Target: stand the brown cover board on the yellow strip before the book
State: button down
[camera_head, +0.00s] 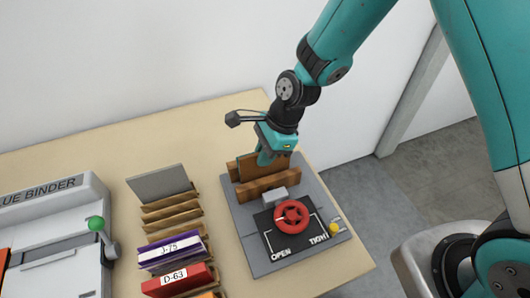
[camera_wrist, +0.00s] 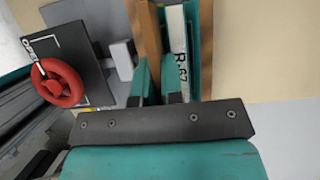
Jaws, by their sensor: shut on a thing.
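My gripper (camera_head: 267,158) reaches down into the wooden press, between its back cheek (camera_head: 246,167) and front cheek (camera_head: 268,186). No yellow strip is clearly visible; the fingers and cheeks hide the floor of the press.
A red handwheel (camera_head: 291,217) sits at the front of the grey press base (camera_head: 244,238), near a yellow knob (camera_head: 334,228). A wooden rack (camera_head: 172,215) to the left holds a grey board (camera_head: 158,183), a purple book (camera_head: 170,252) and a red book (camera_head: 178,281). A glue binder (camera_head: 60,215) stands far left.

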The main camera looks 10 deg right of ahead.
jog(key=shift+f, duration=0.15)
jog(key=c, duration=1.5)
grip_release()
jog(key=p+v, duration=0.9)
jog(key=v, duration=0.2)
jog(key=s+d+r+n+b, duration=0.1)
jog(key=s+r+n+b, duration=0.1)
jog(key=s+r+n, duration=0.2)
jog(key=s+d+r+n+b, duration=0.1)
jog(key=s+r+n+b, duration=0.2)
jog(key=s+r+n, duration=0.2)
jog(key=s+d+r+n+t+b, duration=0.1)
jog(key=s+r+n+b, duration=0.2)
jog(key=s+n, duration=0.6)
jog(key=shift+s+d+r+n, duration=0.1)
jog(key=shift+r+n, duration=0.15)
jog(key=shift+n, duration=0.6)
jog(key=shift+s+d+r+n, duration=0.15)
jog(key=shift+r+n, duration=0.1)
jog(key=shift+n, duration=0.55)
jog(key=shift+s+d+r+n, duration=0.1)
jog(key=shift+r+n, duration=0.1)
jog(key=shift+n, duration=0.65)
